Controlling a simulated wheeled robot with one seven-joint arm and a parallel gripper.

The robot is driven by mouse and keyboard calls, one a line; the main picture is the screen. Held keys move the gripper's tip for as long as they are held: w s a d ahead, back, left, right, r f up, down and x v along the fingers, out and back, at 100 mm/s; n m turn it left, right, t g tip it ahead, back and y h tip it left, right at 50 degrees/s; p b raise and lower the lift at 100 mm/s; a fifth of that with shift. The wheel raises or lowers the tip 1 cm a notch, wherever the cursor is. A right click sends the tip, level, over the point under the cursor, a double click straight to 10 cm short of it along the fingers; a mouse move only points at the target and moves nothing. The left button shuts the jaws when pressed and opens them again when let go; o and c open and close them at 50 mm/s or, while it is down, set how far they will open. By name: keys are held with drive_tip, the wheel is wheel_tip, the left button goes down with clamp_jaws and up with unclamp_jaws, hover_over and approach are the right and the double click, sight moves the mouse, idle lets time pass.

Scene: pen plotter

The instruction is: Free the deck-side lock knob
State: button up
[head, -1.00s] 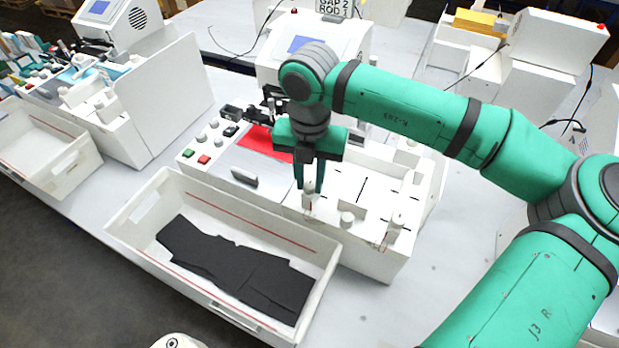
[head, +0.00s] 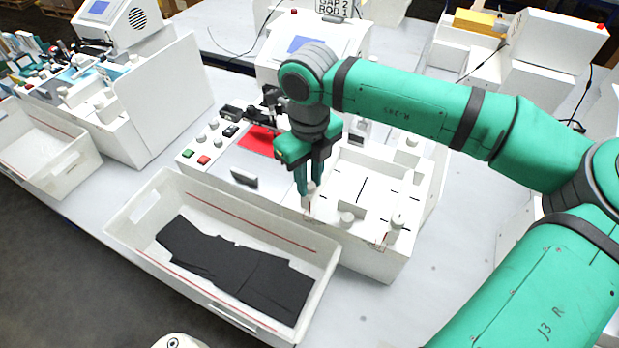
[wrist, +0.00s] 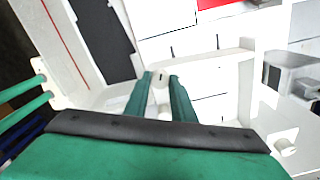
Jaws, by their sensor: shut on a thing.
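My gripper (head: 309,190) points down at the front left part of the white plotter body (head: 375,255). Its two green fingers are closed around a small white knob (wrist: 160,77), which I take to be the lock knob. The wrist view shows the knob's top with a short dark line on it, between the fingertips (wrist: 160,85). In the head view the fingers hide most of this knob. Another white knob (head: 397,222) stands at the plotter's front right corner, apart from my gripper.
A white bin (head: 123,222) with black sheets lies just left of my gripper. A control panel with green and red buttons (head: 203,160) and a red sheet (head: 258,139) are behind left.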

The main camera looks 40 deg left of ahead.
sight(310, 185)
drive_tip(key=shift+w+d+n, duration=0.1)
drive_tip(key=shift+n, duration=2.2)
clamp_jaws()
drive_tip(key=o, duration=1.1)
unclamp_jaws()
drive_tip(key=shift+c, duration=0.2)
wheel_tip(310, 185, up, 11)
drive_tip(key=shift+w+f, duration=0.1)
drive_tip(key=shift+s, duration=0.2)
